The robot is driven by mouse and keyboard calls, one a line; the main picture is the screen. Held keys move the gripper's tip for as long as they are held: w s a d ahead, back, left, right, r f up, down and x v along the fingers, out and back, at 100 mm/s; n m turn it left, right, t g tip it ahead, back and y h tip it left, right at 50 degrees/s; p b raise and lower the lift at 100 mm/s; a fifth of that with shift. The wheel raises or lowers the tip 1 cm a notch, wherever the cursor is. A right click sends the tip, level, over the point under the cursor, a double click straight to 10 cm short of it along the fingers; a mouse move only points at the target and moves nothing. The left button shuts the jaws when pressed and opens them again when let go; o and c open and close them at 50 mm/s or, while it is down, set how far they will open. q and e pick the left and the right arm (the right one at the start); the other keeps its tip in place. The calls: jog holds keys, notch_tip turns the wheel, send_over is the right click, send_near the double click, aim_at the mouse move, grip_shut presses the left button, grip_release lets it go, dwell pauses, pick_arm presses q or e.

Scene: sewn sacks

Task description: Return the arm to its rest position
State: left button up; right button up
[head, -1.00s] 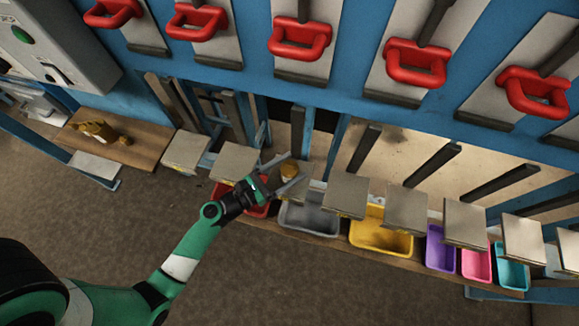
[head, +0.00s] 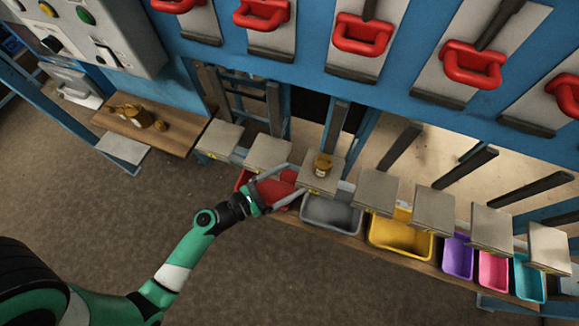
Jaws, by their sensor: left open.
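My left gripper (head: 297,179) is open and empty, its two fingers spread above the gap between two grey plates. A small brown-yellow sack (head: 323,166) sits on a grey plate (head: 325,183) just right of the fingertips, apart from them. The green and black left arm reaches up from the lower left corner. My right gripper is not in view.
Below the row of plates stand bins: red (head: 278,192), grey (head: 332,215), yellow (head: 400,238), purple, pink and cyan. More brown sacks (head: 133,115) lie on a wooden board (head: 175,142). Red handles (head: 362,35) line the blue frame above. Floor at lower middle is clear.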

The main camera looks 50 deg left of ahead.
pick_arm(q)
jog(key=shift+s, duration=0.25)
jog(key=shift+d, duration=0.1)
dwell(0.3)
